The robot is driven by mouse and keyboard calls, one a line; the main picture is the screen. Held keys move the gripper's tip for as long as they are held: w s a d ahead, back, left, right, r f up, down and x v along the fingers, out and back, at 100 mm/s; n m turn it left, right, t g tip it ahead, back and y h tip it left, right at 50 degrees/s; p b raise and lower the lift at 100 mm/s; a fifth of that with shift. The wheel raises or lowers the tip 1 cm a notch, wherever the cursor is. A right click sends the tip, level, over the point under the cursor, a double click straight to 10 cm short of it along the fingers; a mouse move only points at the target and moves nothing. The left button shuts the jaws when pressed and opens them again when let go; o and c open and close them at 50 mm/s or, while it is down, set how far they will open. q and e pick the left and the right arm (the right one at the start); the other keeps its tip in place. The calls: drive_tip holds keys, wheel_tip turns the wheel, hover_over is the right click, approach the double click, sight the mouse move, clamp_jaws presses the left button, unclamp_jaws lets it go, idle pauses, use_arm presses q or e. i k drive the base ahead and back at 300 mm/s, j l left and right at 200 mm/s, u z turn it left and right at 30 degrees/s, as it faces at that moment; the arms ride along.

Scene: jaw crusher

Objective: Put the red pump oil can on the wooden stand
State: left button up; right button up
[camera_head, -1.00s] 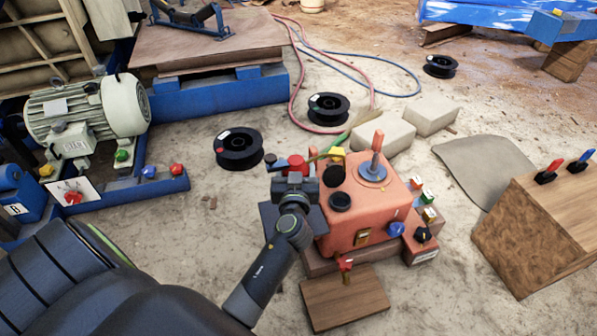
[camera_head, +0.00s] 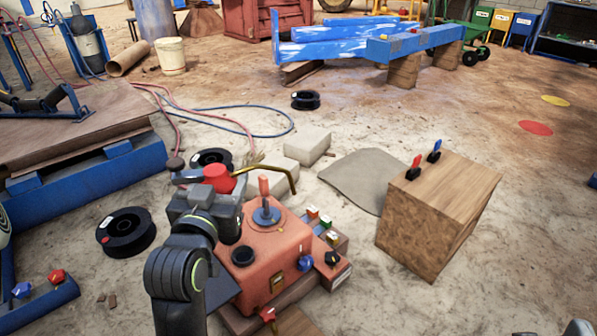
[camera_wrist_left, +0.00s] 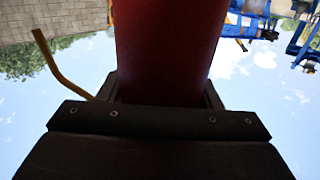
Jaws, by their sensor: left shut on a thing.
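The red pump oil can (camera_head: 219,177) is in my left gripper (camera_head: 212,193), with its bent brass spout (camera_head: 289,172) pointing right in the head view. In the left wrist view its red body (camera_wrist_left: 167,45) fills the middle between the jaws, and the spout (camera_wrist_left: 60,65) shows at left. The wooden stand (camera_head: 425,225), a block with a red and a blue lever on top, is to the right, apart from the can. My right gripper is not in view.
The orange box has an upright lever (camera_head: 264,192) and several knobs beside the can. Black spools (camera_head: 126,232) lie at left.

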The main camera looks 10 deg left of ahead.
sight(464, 189)
drive_tip(key=i+l+z, duration=0.15)
drive_tip(key=i+l, duration=0.2)
drive_tip(key=l, duration=0.35)
drive_tip(key=i+l+z, duration=0.15)
drive_tip(key=i+l, duration=0.25)
drive_tip(key=l, duration=0.3)
drive_tip(key=i+l+z, duration=0.15)
drive_tip(key=i+l, duration=0.25)
drive_tip(key=l, duration=0.2)
drive_tip(key=i+l+z, duration=0.15)
drive_tip(key=i+l, duration=0.3)
drive_tip(key=l, duration=0.15)
